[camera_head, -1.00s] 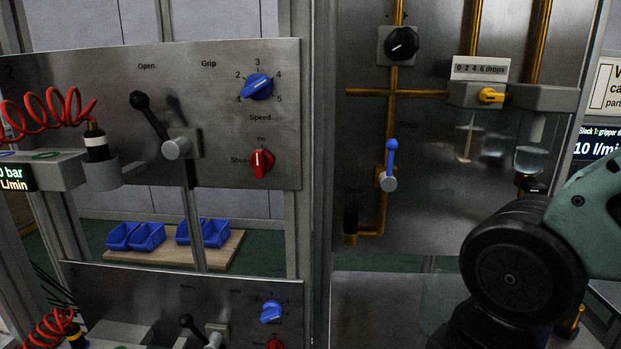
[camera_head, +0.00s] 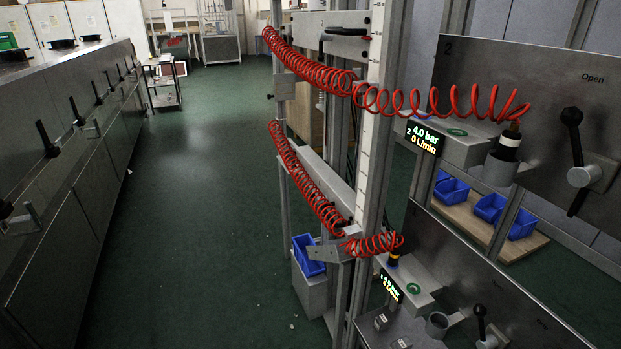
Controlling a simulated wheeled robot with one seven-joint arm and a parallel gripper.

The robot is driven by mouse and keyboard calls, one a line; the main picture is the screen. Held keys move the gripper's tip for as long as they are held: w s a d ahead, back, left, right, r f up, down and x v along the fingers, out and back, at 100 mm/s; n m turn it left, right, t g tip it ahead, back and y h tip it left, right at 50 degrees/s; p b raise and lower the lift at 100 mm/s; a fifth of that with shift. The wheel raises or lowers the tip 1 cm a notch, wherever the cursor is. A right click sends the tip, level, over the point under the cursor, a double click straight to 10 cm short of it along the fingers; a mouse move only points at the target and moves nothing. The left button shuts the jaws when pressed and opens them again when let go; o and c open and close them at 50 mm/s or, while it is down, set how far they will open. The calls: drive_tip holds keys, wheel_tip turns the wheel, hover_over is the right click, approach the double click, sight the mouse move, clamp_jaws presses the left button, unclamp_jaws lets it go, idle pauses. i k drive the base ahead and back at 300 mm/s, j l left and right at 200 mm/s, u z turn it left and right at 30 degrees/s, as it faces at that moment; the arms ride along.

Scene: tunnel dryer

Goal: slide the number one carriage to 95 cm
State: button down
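I cannot surely pick out the number one carriage in this view. The lower unit carries a display (camera_head: 391,287) that reads 1, 4.0 bar and 0 L/min. A vertical post bears a pale strip with scale marks (camera_head: 374,130); its numbers are too small to read. A lower red coiled hose (camera_head: 310,187) runs from the frame to the lower unit. A metal bracket (camera_head: 328,252) sits near the foot of the post. My gripper is out of view.
An upper display (camera_head: 424,138) marked 2 and an upper red coiled hose (camera_head: 320,73) hang at the right. A blue bin (camera_head: 307,254) stands beside the frame. A long metal cabinet row (camera_head: 65,170) with black handles lines the left. The green floor (camera_head: 210,200) between is clear.

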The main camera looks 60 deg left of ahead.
sight(342, 197)
drive_tip(key=u, duration=2)
drive_tip(key=i+j+z, duration=0.2)
drive_tip(key=i, duration=0.4)
drive_tip(key=i+j+z, duration=0.25)
drive_tip(key=i+j, duration=0.2)
drive_tip(key=i, duration=0.1)
